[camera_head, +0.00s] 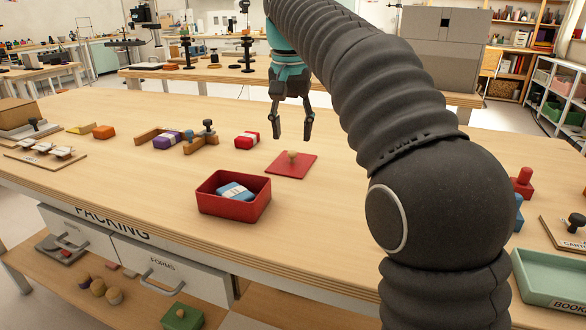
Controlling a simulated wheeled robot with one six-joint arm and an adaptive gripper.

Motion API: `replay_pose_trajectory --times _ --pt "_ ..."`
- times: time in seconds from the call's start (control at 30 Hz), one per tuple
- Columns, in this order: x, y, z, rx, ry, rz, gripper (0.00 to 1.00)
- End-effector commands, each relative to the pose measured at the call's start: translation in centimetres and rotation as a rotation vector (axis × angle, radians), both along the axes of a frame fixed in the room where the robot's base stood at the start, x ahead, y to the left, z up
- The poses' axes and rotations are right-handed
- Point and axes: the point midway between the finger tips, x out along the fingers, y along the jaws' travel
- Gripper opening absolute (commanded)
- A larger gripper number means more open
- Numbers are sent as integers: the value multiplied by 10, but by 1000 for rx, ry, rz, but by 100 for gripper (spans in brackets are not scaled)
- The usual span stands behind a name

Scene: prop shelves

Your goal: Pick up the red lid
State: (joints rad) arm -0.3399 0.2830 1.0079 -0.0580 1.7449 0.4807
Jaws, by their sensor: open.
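The red lid (281,165) is a flat red square with a pale wooden knob (292,155) on top. It lies on the wooden table, behind and to the right of an open red box (207,198). A blue and white packet (235,191) lies inside the box. My gripper (291,134) is open and empty, pointing down. In the picture its fingertips are just above the lid's knob. I cannot tell the exact height or depth between them.
A wooden divider (200,141) with a purple packet (167,140) stands farther left. A green tray (550,283) and a red stamp (522,180) are at right. The table's front edge is clear.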

Motion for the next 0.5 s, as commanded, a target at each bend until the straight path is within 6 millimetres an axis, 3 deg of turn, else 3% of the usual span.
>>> replay_pose_trajectory --times 0.17,0.5 --pt "1 0 -11 0 0 1 50" --pt "9 0 -52 1 0 2 50"
